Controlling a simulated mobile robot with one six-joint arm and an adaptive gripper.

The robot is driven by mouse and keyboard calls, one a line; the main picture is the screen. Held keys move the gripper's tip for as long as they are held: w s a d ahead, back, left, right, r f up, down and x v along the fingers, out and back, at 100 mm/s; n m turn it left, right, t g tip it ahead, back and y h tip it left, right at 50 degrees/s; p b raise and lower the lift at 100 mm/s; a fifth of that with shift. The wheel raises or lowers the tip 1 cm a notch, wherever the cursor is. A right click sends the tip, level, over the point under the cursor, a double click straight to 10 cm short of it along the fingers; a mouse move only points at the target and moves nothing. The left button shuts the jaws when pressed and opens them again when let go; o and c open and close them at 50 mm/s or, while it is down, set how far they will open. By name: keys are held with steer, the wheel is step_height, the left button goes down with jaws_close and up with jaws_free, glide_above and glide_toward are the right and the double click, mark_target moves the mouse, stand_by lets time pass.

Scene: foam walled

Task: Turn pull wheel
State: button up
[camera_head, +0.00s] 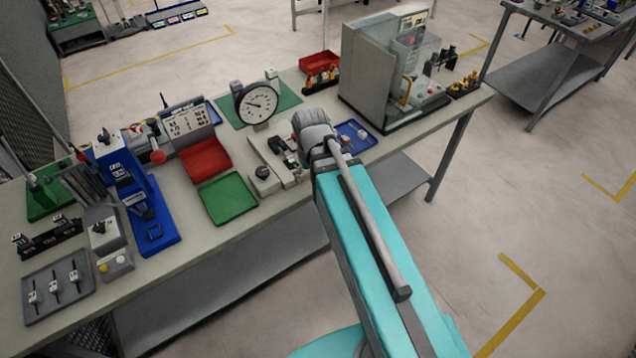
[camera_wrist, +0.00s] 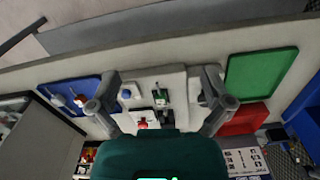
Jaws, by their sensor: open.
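I cannot clearly make out a pull wheel. A pale fixture plate (camera_head: 256,148) lies on the workbench, with dark clamp parts and a round grey knob (camera_head: 262,173) at its near left end. The plate (camera_wrist: 178,80) also shows in the wrist view, with a blue-topped knob (camera_wrist: 126,94), a green and black block (camera_wrist: 163,95) and a red-topped part (camera_wrist: 142,124). A round dial gauge (camera_head: 258,103) stands behind the plate. My gripper (camera_wrist: 160,88) is open above the plate, its fingers spread on either side, touching nothing that I can see. My wrist hides its fingers in the head view.
A green tray (camera_head: 229,198) and a red tray (camera_head: 205,160) lie left of the plate. A blue tray (camera_head: 356,135) lies right of it. A grey cabinet with a clear guard (camera_head: 375,70) stands further right. A blue press (camera_head: 132,185) stands at the left.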

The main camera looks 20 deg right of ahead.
steer(key=shift+s+d+f+m, duration=0.15)
steer(key=shift+s+d+m, duration=0.15)
steer(key=shift+s+m, duration=0.25)
steer(key=shift+s+d+f+m, duration=0.1)
steer(key=shift+s+d+m, duration=0.15)
steer(key=shift+s+m, duration=0.25)
stand_by(0.8)
step_height(320, 180, up, 5)
steer(key=n+p, duration=0.4)
steer(key=n, duration=0.9)
glide_above(263, 171)
steer(key=shift+w+f, duration=0.1)
steer(key=shift+f, duration=0.05)
steer(key=shift+f, duration=0.15)
step_height(263, 171, down, 14)
steer(key=b, duration=1.3)
steer(key=shift+r, duration=0.25)
steer(key=shift+c, duration=0.3)
